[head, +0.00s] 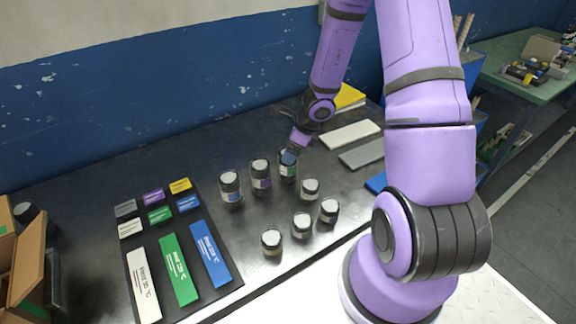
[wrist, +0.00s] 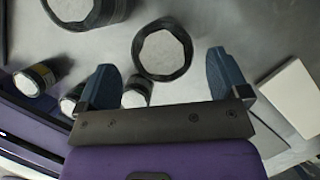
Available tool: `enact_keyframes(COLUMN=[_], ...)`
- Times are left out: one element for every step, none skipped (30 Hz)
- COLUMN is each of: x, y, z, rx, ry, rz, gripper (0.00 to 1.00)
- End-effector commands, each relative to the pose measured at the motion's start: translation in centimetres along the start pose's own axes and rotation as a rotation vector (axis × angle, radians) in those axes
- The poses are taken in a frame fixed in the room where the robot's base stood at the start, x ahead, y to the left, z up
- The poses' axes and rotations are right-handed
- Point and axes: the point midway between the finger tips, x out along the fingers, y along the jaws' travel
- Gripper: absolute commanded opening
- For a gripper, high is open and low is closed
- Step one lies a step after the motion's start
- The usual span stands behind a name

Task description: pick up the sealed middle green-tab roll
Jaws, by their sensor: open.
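The green-tab roll (head: 289,172) is a dark upright cylinder with a pale top and a green band on its label. It stands at the right end of a row of three taller rolls. My gripper (head: 289,156) is right at its top, partly hiding it. In the wrist view, my open gripper (wrist: 162,68) has its blue fingers apart. A round pale-topped roll (wrist: 163,52), apparently this one, lies between and just beyond the fingertips, with no clear contact. I cannot tell whether it is sealed.
A purple-label roll (head: 261,178) and a blue-label roll (head: 230,190) stand to the left. Several shorter rolls (head: 302,228) stand in front. Coloured cards (head: 179,270) lie on a black mat at left. White (head: 350,135) and grey (head: 363,152) slabs lie right.

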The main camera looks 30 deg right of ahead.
Motion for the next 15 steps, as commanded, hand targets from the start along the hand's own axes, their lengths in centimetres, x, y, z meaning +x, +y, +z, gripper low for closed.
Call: enact_keyframes(x=[0.2, 0.2, 0.3, 0.4, 0.6, 0.8, 1.0, 1.3, 1.7, 2.1, 2.6, 3.1, 3.5, 3.8, 4.3], y=[0.0, 0.0, 0.0, 0.0, 0.0, 0.0, -0.1, -0.1, -0.1, -0.1, -0.1, -0.2, -0.2, -0.2, -0.2], z=[0.0, 0.0, 0.0, 0.0, 0.0, 0.0, 0.0, 0.0, 0.0, 0.0, 0.1, 0.1, 0.1, 0.1, 0.2], rx=[0.0, 0.0, 0.0, 0.0, 0.0, 0.0, 0.001, 0.0, 0.001, 0.001, 0.0, -0.001, 0.001, -0.001, -0.001], ry=[0.001, 0.001, 0.001, 0.001, 0.001, 0.001, 0.001, 0.001, 0.002, 0.002, 0.003, 0.002, 0.002, 0.002, 0.001], rz=[0.0, 0.0, 0.0, 0.0, 0.0, 0.001, 0.001, 0.001, 0.001, 0.002, 0.003, 0.002, 0.002, 0.003, 0.003], gripper=[0.93, 0.93, 0.93, 0.93, 0.93, 0.93, 0.93, 0.93, 0.93, 0.93, 0.93, 0.93, 0.93, 0.93, 0.93])
